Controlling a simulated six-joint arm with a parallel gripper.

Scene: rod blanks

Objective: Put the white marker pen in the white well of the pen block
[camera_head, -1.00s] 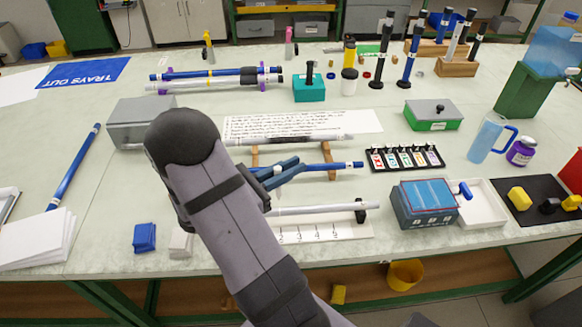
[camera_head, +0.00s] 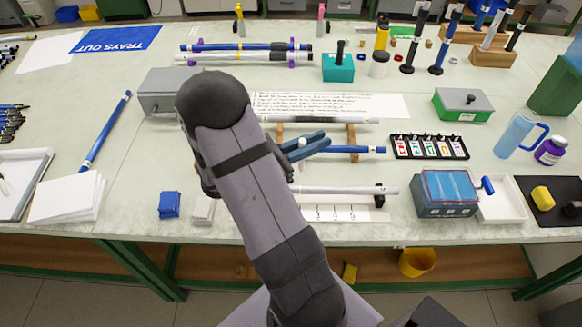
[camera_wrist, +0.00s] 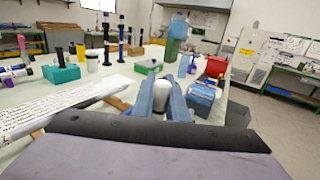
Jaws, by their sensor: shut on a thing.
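My gripper (camera_head: 318,142) has blue-grey fingers and is above the middle of the bench. In the wrist view its fingers (camera_wrist: 163,88) are shut on a pale thing with a rounded white end (camera_wrist: 150,66), which I take to be the white marker pen. In the head view only a small white spot (camera_head: 302,143) of it shows between the fingers. A black rack (camera_head: 430,158) with a row of coloured labels lies to the right of the gripper. I cannot tell for sure whether it is the pen block, nor make out a white well.
Long rods lie on supports behind, below and in front of the gripper. A blue-grey box (camera_head: 445,205) and a white tray (camera_head: 500,208) stand at the front right. A green box (camera_head: 462,104) and a teal block (camera_head: 338,68) stand farther back. Wooden blocks (camera_head: 485,56) hold upright dark rods.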

